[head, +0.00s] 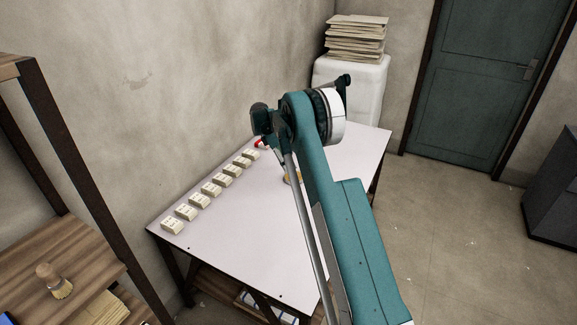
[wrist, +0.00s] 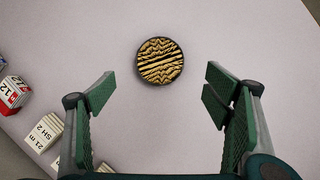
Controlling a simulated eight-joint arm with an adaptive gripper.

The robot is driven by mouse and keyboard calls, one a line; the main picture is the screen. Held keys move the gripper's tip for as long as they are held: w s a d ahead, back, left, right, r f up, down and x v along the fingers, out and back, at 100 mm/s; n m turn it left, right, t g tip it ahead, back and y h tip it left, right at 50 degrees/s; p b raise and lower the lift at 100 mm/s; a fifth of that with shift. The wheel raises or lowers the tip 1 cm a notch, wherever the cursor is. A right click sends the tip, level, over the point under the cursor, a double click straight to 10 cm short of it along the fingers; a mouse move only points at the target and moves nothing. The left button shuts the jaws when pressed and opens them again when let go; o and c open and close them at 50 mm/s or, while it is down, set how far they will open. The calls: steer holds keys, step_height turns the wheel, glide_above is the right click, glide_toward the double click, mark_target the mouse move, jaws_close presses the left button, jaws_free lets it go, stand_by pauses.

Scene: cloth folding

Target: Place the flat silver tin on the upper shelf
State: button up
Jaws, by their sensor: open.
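In the wrist view a flat round tin-like disc (wrist: 160,61) lies on the pale table. It has a dark rim and a gold-and-black wavy top; no plain silver shows. I cannot tell for certain that it is the silver tin. My gripper (wrist: 160,85) is open and empty, its green-padded fingers apart, with the disc centred between and beyond the tips. A wooden shelf unit stands at the left, with a higher board (head: 12,66) at the picture's edge and a lower board (head: 75,238).
White boxes (head: 212,189) line the table's (head: 240,235) wall side. A red-and-white box (wrist: 13,93) sits at the left in the wrist view. A brush (head: 55,282) stands on the lower board. A dark post (head: 85,190) edges the shelf unit. The table's front is clear.

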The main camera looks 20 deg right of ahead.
steer(key=shift+v, duration=0.75)
steer(key=s+a+r+m+t+y, duration=0.1)
steer(key=s+r+m, duration=0.1)
steer(key=s+r, duration=0.55)
steer(key=s+a+r+m+t, duration=0.15)
steer(key=s+r, duration=0.25)
steer(key=r, duration=0.6)
steer(key=s+a+r+m+y, duration=0.1)
steer(key=s+a+r+m, duration=0.1)
steer(key=s+r, duration=0.5)
steer(key=s+a+r+m, duration=0.1)
steer(key=s+r+m, duration=0.3)
steer(key=s, duration=0.5)
steer(key=s+a+r+m+t+y, duration=0.1)
steer(key=s+a+r+m, duration=0.1)
steer(key=s, duration=0.8)
steer(key=s+a+r+m+t, duration=0.1)
steer(key=s+r+t, duration=0.1)
steer(key=s, duration=0.9)
steer(key=s+a+f+m+t, duration=0.1)
steer(key=s+f, duration=0.3)
steer(key=s, duration=0.5)
steer(key=s+a+f+m+y, duration=0.1)
steer(key=s+f+m, duration=0.3)
steer(key=s, duration=0.6)
steer(key=shift+s+a+t+y, duration=0.2)
steer(key=shift+a+t+y, duration=0.15)
steer(key=shift+a, duration=0.3)
